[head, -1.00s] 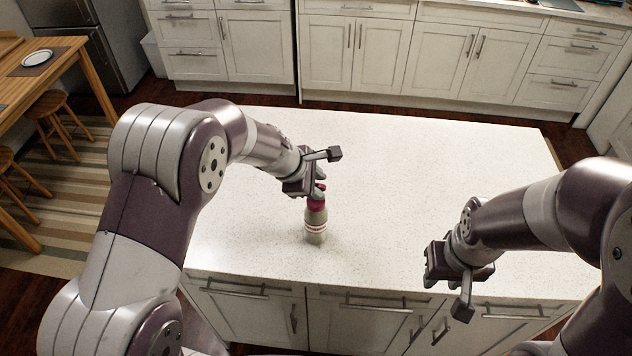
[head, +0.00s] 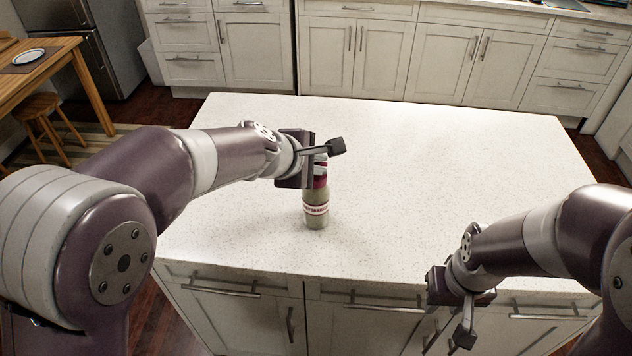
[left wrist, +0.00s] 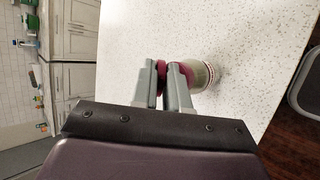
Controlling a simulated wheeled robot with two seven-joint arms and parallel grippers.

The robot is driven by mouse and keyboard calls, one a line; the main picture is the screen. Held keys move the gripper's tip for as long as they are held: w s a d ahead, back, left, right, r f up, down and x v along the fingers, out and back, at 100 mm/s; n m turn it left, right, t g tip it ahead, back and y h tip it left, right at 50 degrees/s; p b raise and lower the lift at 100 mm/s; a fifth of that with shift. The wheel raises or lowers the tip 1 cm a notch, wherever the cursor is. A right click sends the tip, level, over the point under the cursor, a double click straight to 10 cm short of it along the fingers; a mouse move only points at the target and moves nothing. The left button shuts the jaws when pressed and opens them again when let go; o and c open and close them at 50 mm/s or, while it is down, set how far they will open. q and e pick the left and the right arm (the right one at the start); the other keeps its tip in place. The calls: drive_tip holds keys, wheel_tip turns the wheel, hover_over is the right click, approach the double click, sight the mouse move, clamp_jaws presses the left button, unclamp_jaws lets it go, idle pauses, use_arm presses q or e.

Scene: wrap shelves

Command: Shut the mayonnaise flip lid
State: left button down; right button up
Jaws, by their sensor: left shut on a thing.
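The mayonnaise bottle (head: 316,211) stands upright on the white island counter, with a pale green-grey body, a red and white label and a dark red top. It also shows in the left wrist view (left wrist: 208,74). My left gripper (head: 316,165) reaches it from the left at cap height. In the left wrist view its two fingers (left wrist: 164,88) are close together with the red flip lid (left wrist: 161,70) between them, shut on it. The gripper partly hides the lid, so its angle cannot be told. My right gripper (head: 462,318) hangs by the counter's front edge, away from the bottle; its finger gap is unclear.
The island counter (head: 430,190) is clear around the bottle. Its front edge lies close to my arms, with cabinet doors and handles below. White kitchen cabinets (head: 440,55) stand behind, and a wooden table (head: 60,70) with a plate and stools is at the left.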

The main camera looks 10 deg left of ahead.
use_arm(q)
drive_tip(key=shift+s, duration=0.15)
drive_tip(key=c, duration=1.2)
unclamp_jaws()
drive_tip(key=shift+f, duration=0.15)
